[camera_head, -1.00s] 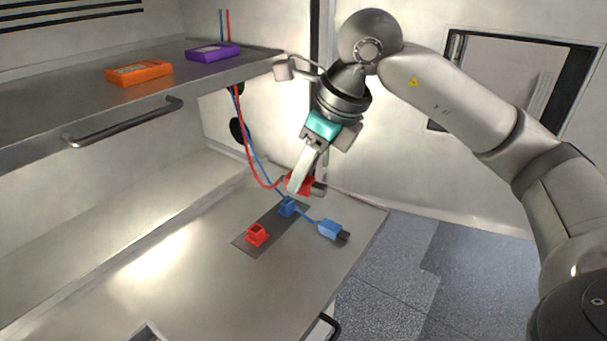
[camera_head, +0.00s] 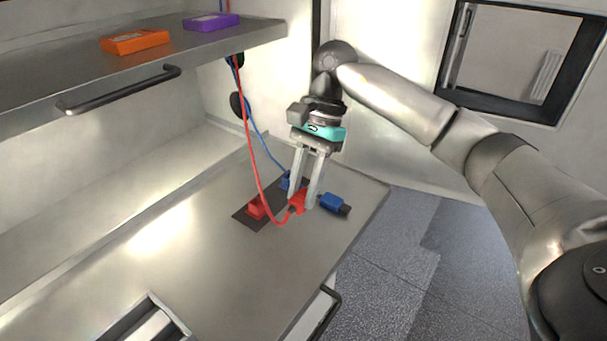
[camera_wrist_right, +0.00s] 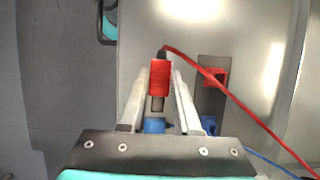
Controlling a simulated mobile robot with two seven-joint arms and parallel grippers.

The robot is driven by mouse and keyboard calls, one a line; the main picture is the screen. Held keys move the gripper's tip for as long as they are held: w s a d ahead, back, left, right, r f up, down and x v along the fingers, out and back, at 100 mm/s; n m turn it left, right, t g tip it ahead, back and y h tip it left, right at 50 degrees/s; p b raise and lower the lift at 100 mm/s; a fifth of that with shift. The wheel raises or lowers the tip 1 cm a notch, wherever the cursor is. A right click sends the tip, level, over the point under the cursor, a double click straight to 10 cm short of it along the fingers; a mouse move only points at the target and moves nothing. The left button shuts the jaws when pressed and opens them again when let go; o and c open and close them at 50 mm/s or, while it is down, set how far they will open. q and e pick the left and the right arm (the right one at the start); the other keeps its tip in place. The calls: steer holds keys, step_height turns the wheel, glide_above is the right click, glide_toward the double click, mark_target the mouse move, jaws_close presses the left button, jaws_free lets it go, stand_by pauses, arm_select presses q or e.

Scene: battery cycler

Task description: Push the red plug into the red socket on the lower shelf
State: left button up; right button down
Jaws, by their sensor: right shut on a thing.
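My right gripper (camera_head: 303,203) is shut on the red plug (camera_head: 297,202), just above the lower shelf (camera_head: 180,270). In the right wrist view the red plug (camera_wrist_right: 160,78) sits between the two fingertips, with its red cable leaving from the far end and its metal-grey tip pointing back toward the palm. The red socket (camera_head: 256,208) is on a dark plate to the left of the gripper, apart from the plug. It also shows in the right wrist view (camera_wrist_right: 215,77), right of the plug. My left gripper is not in view.
A blue socket (camera_head: 286,181) shares the dark plate (camera_head: 243,217), partly behind a finger. A blue plug (camera_head: 332,202) lies right of the gripper. The red cable (camera_head: 257,165) hangs across the front. Orange (camera_head: 135,41) and purple (camera_head: 211,21) boxes sit on the upper shelf.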

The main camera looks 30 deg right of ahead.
step_height(320, 180, down, 3)
steer(key=n, duration=0.2)
steer(key=n+g+h, duration=0.1)
steer(key=n, duration=0.1)
steer(key=shift+s+a+r+n+g, duration=0.15)
steer(key=shift+n+g, duration=0.15)
steer(key=n, duration=0.1)
steer(key=f+n, duration=0.1)
steer(key=shift+s+f+n+g+h, duration=0.2)
steer(key=shift+n+g+h, duration=0.1)
steer(key=shift+f+b, duration=1.3)
steer(key=shift+f, duration=1.05)
steer(key=c, duration=0.5)
jaws_free()
steer(key=shift+r, duration=0.1)
